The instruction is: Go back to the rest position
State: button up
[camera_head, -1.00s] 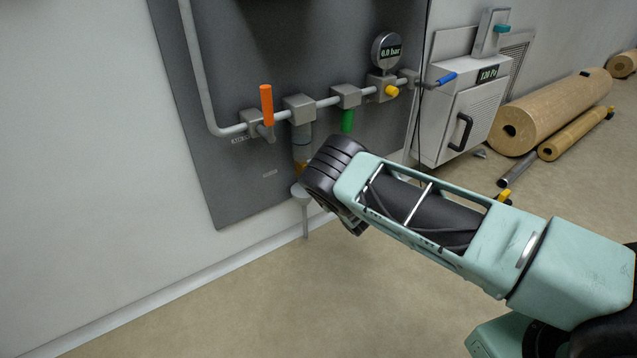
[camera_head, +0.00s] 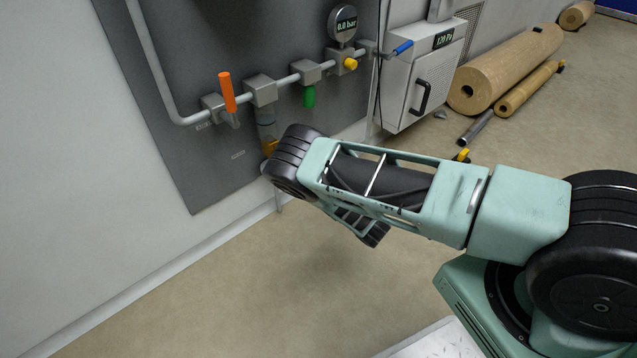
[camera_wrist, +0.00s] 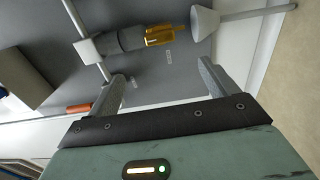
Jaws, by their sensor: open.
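My gripper (camera_wrist: 160,88) shows in the wrist view with its two grey fingers wide apart and nothing between them. Beyond the fingers are the grey panel (camera_wrist: 150,85), a filter with an amber bowl (camera_wrist: 160,35) and a pale funnel (camera_wrist: 205,22) on a stem. My gripper does not touch them. In the head view, my green arm reaches left toward the panel (camera_head: 215,170), low in front of the pipe run; the fingers are hidden behind the arm there. The orange handle (camera_head: 227,92) stands upright, and the green handle (camera_head: 309,97) hangs down.
A gauge (camera_head: 343,22) reads 0.0 bar beside a yellow knob (camera_head: 350,64). A white cabinet (camera_head: 420,80) with a black handle and a blue lever (camera_head: 403,47) stand to the right. Brown rolls (camera_head: 505,70) lie on the floor behind. The floor (camera_head: 230,290) at front left is clear.

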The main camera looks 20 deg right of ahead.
jog(key=shift+s, duration=0.2)
dwell(0.4)
